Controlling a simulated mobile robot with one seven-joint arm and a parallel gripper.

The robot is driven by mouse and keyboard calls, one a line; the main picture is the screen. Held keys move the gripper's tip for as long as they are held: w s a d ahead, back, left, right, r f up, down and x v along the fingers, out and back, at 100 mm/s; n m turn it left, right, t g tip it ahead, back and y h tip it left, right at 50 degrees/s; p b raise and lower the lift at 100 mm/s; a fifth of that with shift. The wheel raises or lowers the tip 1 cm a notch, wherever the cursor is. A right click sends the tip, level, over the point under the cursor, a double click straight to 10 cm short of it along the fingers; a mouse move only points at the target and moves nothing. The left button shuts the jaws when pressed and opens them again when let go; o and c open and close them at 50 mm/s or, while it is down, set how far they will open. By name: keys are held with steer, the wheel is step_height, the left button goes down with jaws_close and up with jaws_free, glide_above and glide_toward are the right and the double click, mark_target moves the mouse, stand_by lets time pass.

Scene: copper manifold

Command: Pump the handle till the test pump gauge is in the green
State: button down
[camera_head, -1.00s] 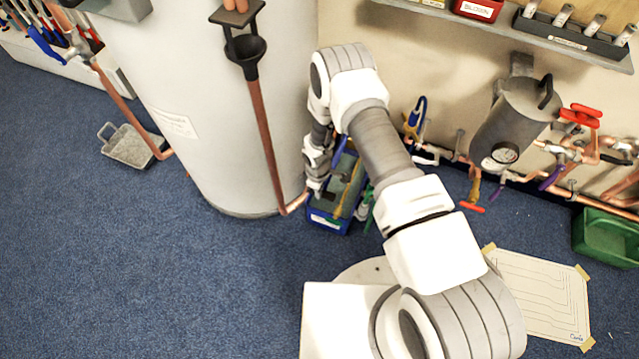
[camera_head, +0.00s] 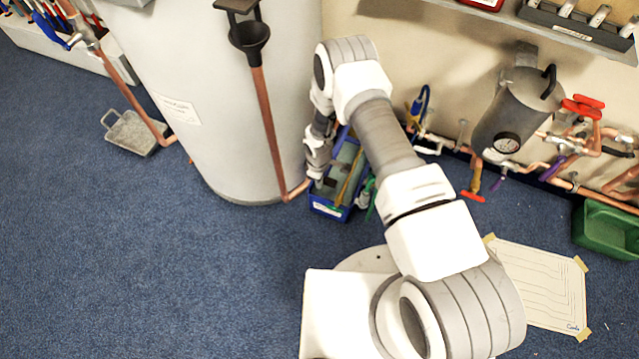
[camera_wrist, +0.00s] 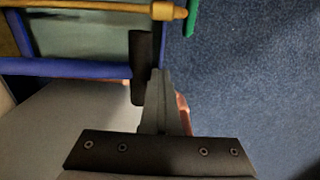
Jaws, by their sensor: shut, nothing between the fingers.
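A blue open box, which looks like the test pump (camera_head: 326,213), sits on the floor beside the white cylinder. A yellowish bar lies along it, and it also shows in the wrist view with a blue rim (camera_wrist: 60,68) and grey-green inside. A black bar (camera_wrist: 142,50), possibly the pump handle's grip, stands out past this rim. My gripper (camera_wrist: 158,78) is shut and empty, its fingertips close to the black bar; I cannot tell whether they touch. In the head view my gripper (camera_head: 317,180) is at the box's left end. I cannot make out a gauge on the box.
The white cylinder (camera_head: 240,130) and a copper pipe (camera_head: 268,130) stand close left of my gripper. A grey vessel with a dial (camera_head: 507,143) and red-handled valves are on the right wall. A green crate (camera_head: 607,232) stands far right. Carpet at front left is clear.

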steer(key=s+r+p, duration=0.2)
steer(key=r, duration=0.4)
steer(key=s+a+r+p, duration=0.1)
steer(key=s+r+p, duration=0.1)
steer(key=r, duration=0.4)
steer(key=shift+a+p, duration=0.25)
steer(key=shift+p, duration=0.15)
